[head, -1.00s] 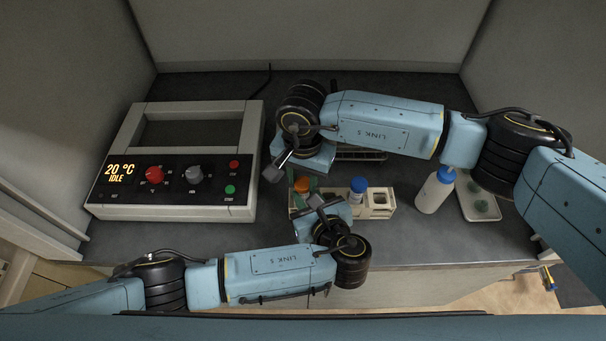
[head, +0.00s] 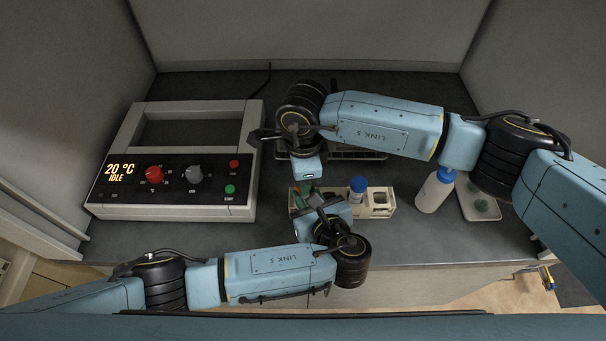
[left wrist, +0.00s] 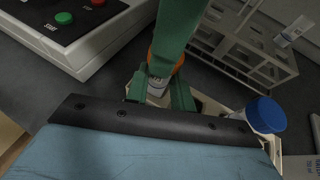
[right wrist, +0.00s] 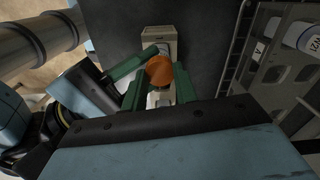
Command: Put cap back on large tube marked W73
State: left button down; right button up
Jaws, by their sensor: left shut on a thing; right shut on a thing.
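An orange cap (right wrist: 160,71) sits between the green fingers of my right gripper (right wrist: 160,86), which is shut on it. In the left wrist view the orange cap (left wrist: 154,58) is partly covered by a right finger. My left gripper (left wrist: 158,94) is shut on a tube (left wrist: 157,86) with a pale label, directly below the cap, at the left end of the beige rack (head: 379,211). Cap and tube look in line and close together; whether they touch is unclear. The tube's marking cannot be read. The head view hides cap and tube behind my grippers.
A blue-capped tube (head: 357,189) stands in the beige rack. A white bottle with a blue cap (head: 434,191) and a small tray (head: 470,211) are to the right. The heater unit (head: 241,212) stands left.

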jog(key=m, duration=1.4)
jog(key=o, duration=1.1)
jog(key=shift+o, duration=0.2)
notch_tip(320, 180, up, 12)
